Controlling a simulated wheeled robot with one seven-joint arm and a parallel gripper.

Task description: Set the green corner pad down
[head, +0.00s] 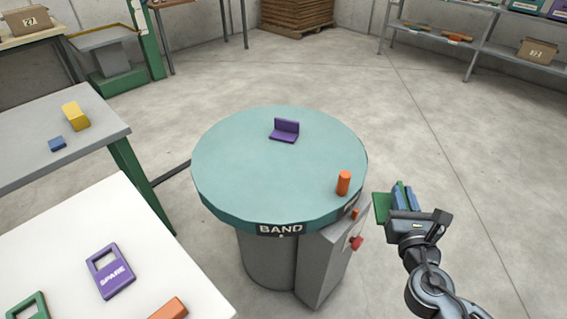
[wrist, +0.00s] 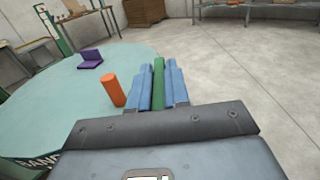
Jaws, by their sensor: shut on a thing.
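The green corner pad (head: 382,207) is held in my gripper (head: 404,194), beside the right edge of the round teal table (head: 250,165) and off its top. In the wrist view the pad (wrist: 158,84) shows edge-on as a green strip between the two blue fingers (wrist: 158,88), which are shut on it. A purple corner pad (head: 285,130) sits on the far part of the round table. An orange cylinder (head: 343,183) stands upright near the table's right edge, to the left of my gripper, and also shows in the wrist view (wrist: 114,91).
A grey control box (head: 325,265) with a red knob (head: 357,243) stands below the round table. A white table (head: 75,245) at lower left bears a purple SPARE frame (head: 109,271). A grey table (head: 40,135) holds yellow (head: 75,116) and blue (head: 57,143) blocks. Floor to the right is clear.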

